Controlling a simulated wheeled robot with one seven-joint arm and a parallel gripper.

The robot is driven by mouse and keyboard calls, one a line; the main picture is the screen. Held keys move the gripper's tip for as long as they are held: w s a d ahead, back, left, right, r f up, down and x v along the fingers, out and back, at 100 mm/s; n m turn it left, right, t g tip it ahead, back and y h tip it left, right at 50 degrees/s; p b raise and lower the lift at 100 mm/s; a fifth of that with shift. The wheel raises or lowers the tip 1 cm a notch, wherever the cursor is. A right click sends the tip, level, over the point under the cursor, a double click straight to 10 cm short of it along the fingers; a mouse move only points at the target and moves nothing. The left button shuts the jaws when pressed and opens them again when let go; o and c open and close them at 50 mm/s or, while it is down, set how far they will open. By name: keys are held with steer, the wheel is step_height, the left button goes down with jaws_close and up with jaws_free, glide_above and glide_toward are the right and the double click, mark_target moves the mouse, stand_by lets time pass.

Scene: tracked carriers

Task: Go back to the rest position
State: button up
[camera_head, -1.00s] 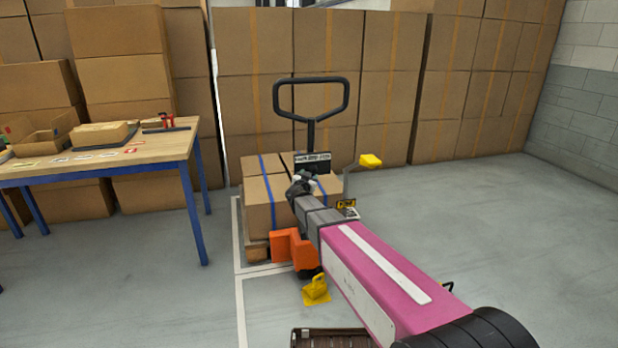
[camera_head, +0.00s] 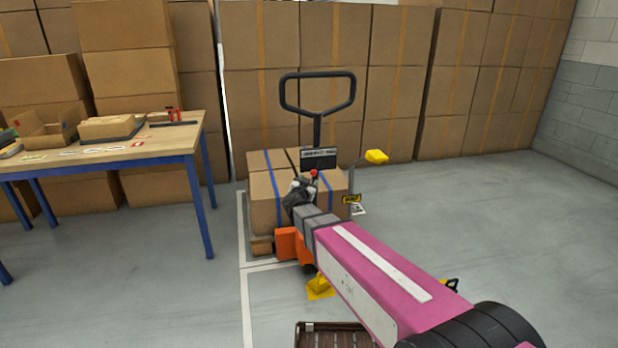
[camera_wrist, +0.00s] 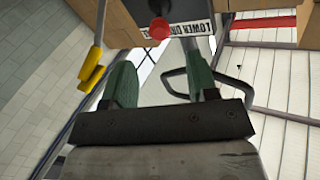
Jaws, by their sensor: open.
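My gripper (camera_head: 301,188) is at the end of my outstretched pink and grey arm, in front of the pallet truck in the head view. In the wrist view, the two green fingers of my gripper (camera_wrist: 161,80) stand apart with nothing between them. The red knob (camera_wrist: 159,28) of the pallet truck appears beyond the fingers; it also shows just above the gripper in the head view (camera_head: 314,173). I cannot tell the exact gap between fingers and knob. My arm hides part of the orange truck body (camera_head: 286,243).
The black truck handle (camera_head: 318,95) rises behind my gripper. A yellow-ended lever (camera_head: 376,157) is to its right. A work table (camera_head: 150,148) stands left, stacked cartons line the back, and open floor (camera_head: 480,210) is right.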

steer(key=s+d+f+n+g+y, duration=0.8)
steer(key=s+d+f+g+y, duration=0.1)
steer(key=s+f, duration=0.25)
steer(key=s+d+f+m+g+h, duration=0.1)
steer(key=s+d+f+g+h, duration=0.1)
steer(key=s+d+g, duration=0.2)
steer(key=s+d+f+m+g+h, duration=0.1)
steer(key=s+d+g, duration=0.3)
steer(key=s+d, duration=0.5)
steer(key=shift+s+f+h, duration=0.7)
steer(key=shift+s+f, duration=0.2)
steer(key=shift+s, duration=0.1)
